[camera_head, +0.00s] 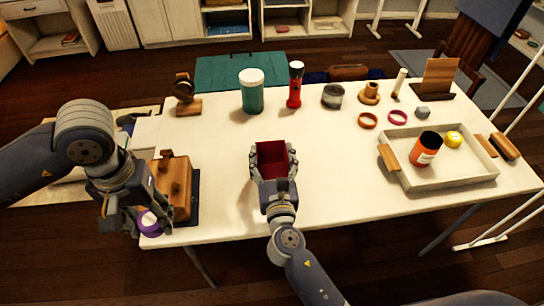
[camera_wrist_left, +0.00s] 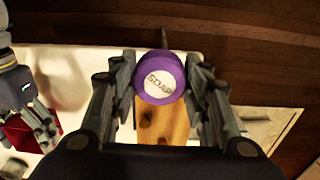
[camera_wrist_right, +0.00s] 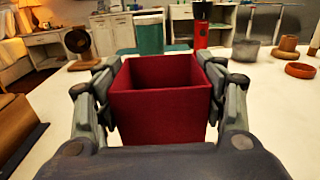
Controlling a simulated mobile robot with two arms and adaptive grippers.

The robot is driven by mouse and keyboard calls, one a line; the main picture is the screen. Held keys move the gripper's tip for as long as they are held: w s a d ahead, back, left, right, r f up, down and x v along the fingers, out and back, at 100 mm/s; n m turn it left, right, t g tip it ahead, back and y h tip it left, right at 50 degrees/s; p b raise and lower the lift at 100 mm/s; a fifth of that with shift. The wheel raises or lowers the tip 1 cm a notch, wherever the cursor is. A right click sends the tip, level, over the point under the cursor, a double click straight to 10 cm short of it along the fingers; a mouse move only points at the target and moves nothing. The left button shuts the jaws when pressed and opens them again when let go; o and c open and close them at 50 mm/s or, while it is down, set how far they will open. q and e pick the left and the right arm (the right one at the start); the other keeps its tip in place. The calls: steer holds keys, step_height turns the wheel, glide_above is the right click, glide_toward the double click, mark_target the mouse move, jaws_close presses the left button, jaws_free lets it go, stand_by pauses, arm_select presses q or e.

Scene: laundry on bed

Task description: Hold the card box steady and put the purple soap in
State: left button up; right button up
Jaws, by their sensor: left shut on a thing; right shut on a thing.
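The card box is a dark red open-topped box (camera_head: 274,160) standing upright near the front middle of the table. My right gripper (camera_head: 271,168) is shut on it, with a finger on each side; the right wrist view shows the box (camera_wrist_right: 162,115) between the fingers, its visible inside empty. The purple soap is a round purple piece with a white label reading SOAP (camera_wrist_left: 160,80). My left gripper (camera_wrist_left: 160,90) is shut on it. In the head view the soap (camera_head: 149,224) is at the table's front left corner, left of the card box and apart from it.
A wooden block-like holder (camera_head: 176,180) stands beside the left gripper on a dark base. A teal jar (camera_head: 252,95), a red flashlight (camera_head: 295,88) and a grey tin (camera_head: 332,96) stand behind the box. A tray (camera_head: 450,178) is at right.

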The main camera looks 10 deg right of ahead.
mark_target(270, 156)
arm_select(q)
steer(key=shift+f, duration=0.1)
arm_select(e)
steer(key=shift+f, duration=0.15)
arm_select(q)
steer(key=shift+f+b, duration=2.1)
steer(key=shift+b, duration=0.1)
arm_select(e)
steer(key=shift+f, duration=2.3)
steer(key=o, duration=0.9)
steer(key=c, duration=1.1)
